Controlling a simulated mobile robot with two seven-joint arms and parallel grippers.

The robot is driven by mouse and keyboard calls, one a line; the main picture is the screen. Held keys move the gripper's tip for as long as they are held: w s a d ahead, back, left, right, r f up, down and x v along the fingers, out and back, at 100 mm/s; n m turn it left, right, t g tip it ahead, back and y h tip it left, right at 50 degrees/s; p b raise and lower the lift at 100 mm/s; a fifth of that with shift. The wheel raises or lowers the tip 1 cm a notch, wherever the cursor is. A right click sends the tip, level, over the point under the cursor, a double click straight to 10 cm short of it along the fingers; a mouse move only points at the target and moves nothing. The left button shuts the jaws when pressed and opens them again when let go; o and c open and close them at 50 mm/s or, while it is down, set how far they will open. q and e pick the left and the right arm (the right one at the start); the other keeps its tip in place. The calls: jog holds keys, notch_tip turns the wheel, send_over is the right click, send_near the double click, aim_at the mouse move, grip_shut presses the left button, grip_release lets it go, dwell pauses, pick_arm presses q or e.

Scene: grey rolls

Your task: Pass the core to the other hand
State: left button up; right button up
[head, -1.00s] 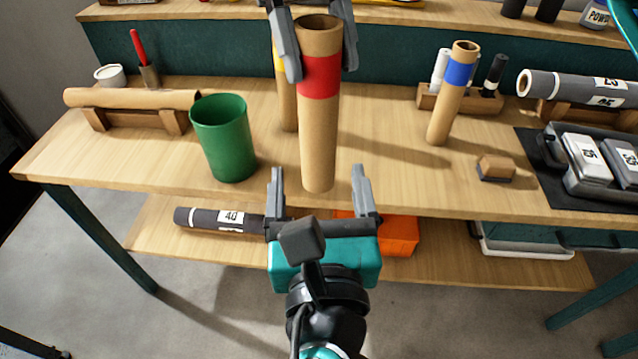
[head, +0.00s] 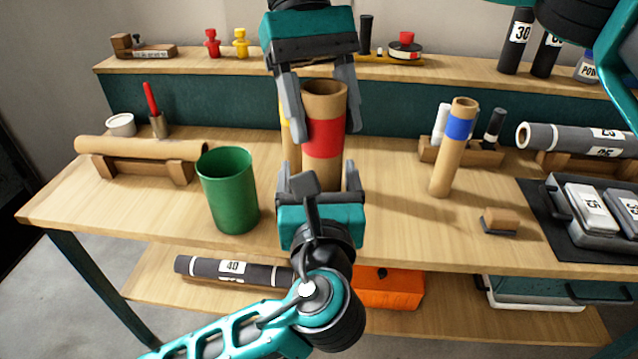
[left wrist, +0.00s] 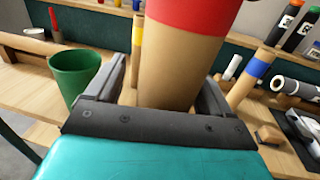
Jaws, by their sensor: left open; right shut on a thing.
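The core with the red band (head: 323,137) is a brown cardboard tube, held upright over the bench. My right gripper (head: 321,128) comes down from above and is shut on its upper part. My left gripper (head: 317,176) is open, low at the core's lower part. In the left wrist view the core's plain brown part (left wrist: 178,65) stands between the two open fingers, below the red band. I cannot tell whether the fingers touch it. The core's lower end is hidden by my left gripper in the head view.
A green bin (head: 228,195) stands left of the core. A yellow-banded tube (head: 290,140) is close behind it. A blue-banded tube (head: 455,150) stands to the right, near a wooden block (head: 500,220). Bare bench top lies between the core and the blue-banded tube.

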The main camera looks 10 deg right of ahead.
pick_arm(q)
jog(key=c, duration=1.1)
pick_arm(e)
jog(key=shift+d, duration=0.1)
pick_arm(q)
jog(key=shift+o, duration=0.2)
pick_arm(e)
jog(key=o, duration=1.5)
jog(key=shift+c, duration=0.2)
jog(key=shift+r, duration=0.1)
